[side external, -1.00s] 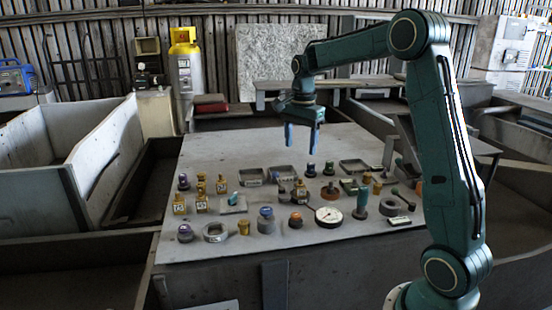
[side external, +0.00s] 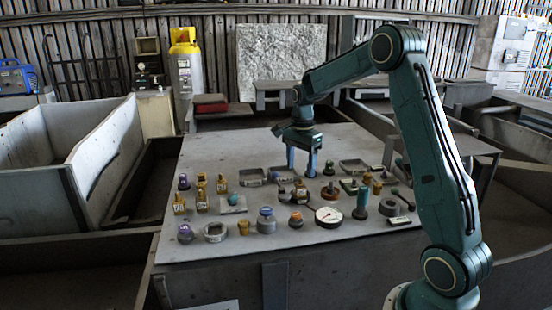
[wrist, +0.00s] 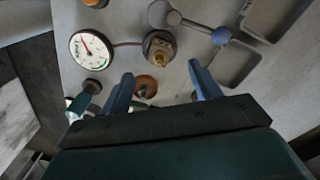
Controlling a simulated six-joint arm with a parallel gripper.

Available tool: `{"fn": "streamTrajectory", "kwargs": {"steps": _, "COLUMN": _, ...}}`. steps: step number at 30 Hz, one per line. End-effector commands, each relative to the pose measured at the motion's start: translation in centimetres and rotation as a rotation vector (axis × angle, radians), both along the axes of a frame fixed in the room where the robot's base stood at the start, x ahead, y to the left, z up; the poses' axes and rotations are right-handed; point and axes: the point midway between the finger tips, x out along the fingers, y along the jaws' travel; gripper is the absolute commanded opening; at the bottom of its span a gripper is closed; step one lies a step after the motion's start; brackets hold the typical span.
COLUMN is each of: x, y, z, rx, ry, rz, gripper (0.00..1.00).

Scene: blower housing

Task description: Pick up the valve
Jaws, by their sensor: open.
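No part is clearly marked as the valve, so I cannot tell for certain which one it is. A dark hexagonal part with a brass top (wrist: 160,47) lies just beyond and between my fingertips in the wrist view. Beside it is a grey rod-like part with a blue rounded end (wrist: 220,36). My gripper (side external: 302,173) is above the back-middle of the crowded table, fingers pointing down; in the wrist view my gripper (wrist: 160,76) is open with nothing between its fingers. Its fingers hide some parts behind them in the side view.
A round white dial gauge (side external: 328,216) lies at the table's front middle. Several brass parts (side external: 180,203) stand at the left. A shallow grey tray (side external: 252,177) lies left of my gripper. The table's (side external: 215,150) back left is clear.

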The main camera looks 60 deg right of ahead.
Motion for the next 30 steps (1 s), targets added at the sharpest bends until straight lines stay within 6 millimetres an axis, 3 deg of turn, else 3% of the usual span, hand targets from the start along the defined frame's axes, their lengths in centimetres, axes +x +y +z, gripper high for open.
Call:
{"fn": "streamTrajectory", "kwargs": {"steps": 6, "x": 0.0, "y": 0.0, "z": -2.0, "rx": 0.0, "ry": 0.0, "rz": 0.0, "gripper": 0.63}}
{"fn": "streamTrajectory", "kwargs": {"steps": 17, "x": -0.1, "y": 0.0, "z": -2.7, "rx": 0.0, "ry": 0.001, "rz": 0.0, "gripper": 0.63}}
{"fn": "streamTrajectory", "kwargs": {"steps": 30, "x": -0.2, "y": -0.1, "z": -7.1, "rx": 0.0, "ry": 0.001, "rz": 0.0, "gripper": 0.63}}
